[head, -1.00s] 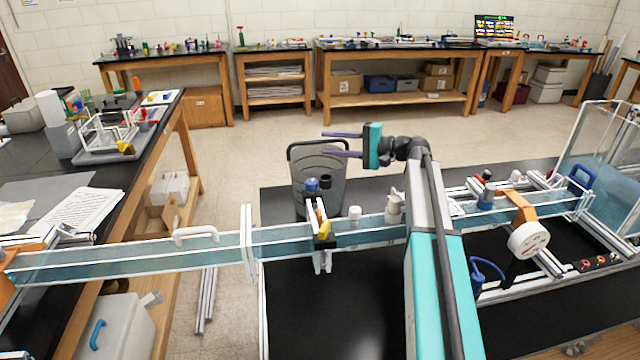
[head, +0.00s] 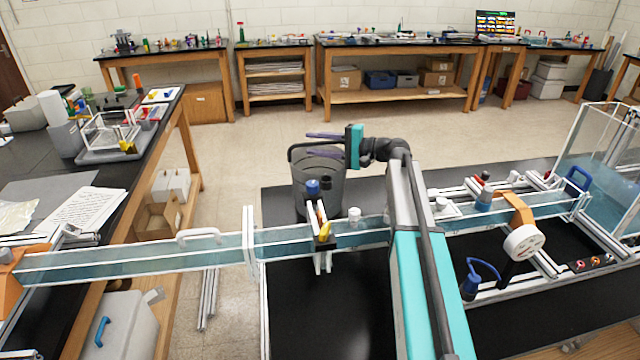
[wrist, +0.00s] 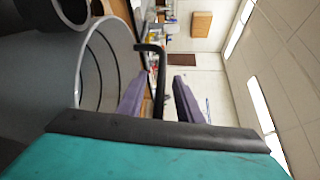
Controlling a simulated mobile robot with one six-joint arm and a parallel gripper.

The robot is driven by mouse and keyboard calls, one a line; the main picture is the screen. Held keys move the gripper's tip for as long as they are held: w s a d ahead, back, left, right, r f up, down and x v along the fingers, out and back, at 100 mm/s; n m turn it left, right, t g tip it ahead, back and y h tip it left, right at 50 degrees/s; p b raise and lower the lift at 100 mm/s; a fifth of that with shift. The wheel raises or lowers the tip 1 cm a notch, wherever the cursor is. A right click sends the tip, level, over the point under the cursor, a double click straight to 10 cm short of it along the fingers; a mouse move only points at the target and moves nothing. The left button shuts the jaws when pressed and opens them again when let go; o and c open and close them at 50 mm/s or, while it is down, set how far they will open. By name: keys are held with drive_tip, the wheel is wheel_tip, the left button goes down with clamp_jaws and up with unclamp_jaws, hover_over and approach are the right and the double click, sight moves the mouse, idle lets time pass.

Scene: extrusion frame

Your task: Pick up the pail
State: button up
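The pail (head: 336,198) is a dark grey bucket with a raised black handle. It stands behind the blue rail on the black bench in the head view. In the wrist view its open rim (wrist: 106,65) shows at the left. My gripper (head: 318,145) is open, with two purple fingers pointing left at the level of the handle. In the wrist view the black handle (wrist: 152,47) runs into the gap between the fingers (wrist: 162,98). I cannot tell whether either finger touches it. The pail's lower front is partly hidden by the rail and fittings.
A blue-glazed rail (head: 150,261) crosses in front of the pail. A blue-capped fitting (head: 313,187) and a white knob (head: 354,214) stand close before it. A side table (head: 28,192) with papers is at the left. The floor (head: 240,150) behind is clear.

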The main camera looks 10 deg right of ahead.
idle(0.3)
clamp_jaws()
drive_tip(key=shift+r, duration=0.25)
idle(0.4)
wheel_tip(320, 180, up, 18)
drive_tip(key=b, duration=0.4)
drive_tip(key=shift+f, duration=0.25)
idle(1.0)
drive_tip(key=shift+r, duration=0.15)
idle(0.7)
